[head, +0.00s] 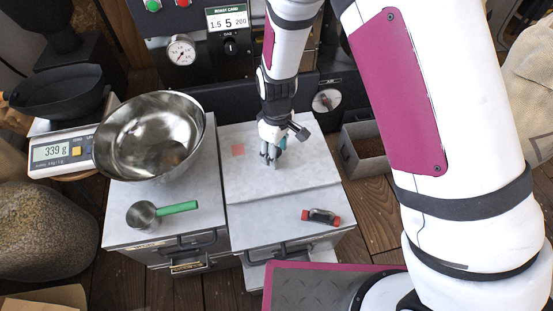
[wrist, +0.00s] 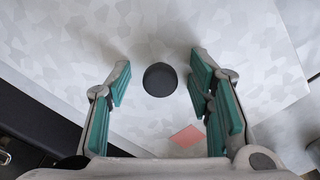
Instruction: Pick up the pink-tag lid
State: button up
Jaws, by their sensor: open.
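The pink-tag lid (head: 245,180) appears to be the pale speckled slab on top of the right cabinet, with a flat pink square (head: 238,150) near its left side. In the wrist view the slab (wrist: 100,40) fills most of the picture, and the pink square (wrist: 187,136) lies near my fingers. A dark round knob (wrist: 160,79) stands on the slab, between and a little beyond my fingertips in that view. My gripper (head: 272,157) points down over the slab, open and empty, with a teal-padded finger on either side of the knob. In the head view my gripper hides the knob.
A large steel bowl (head: 150,135) and a green-handled scoop (head: 165,212) stand on the left cabinet. A red-and-black object (head: 320,216) lies in front of the slab. A scale (head: 62,150) stands far left, and a bin of brown contents (head: 348,145) is at right.

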grip_shut()
jog(key=shift+r, duration=0.15)
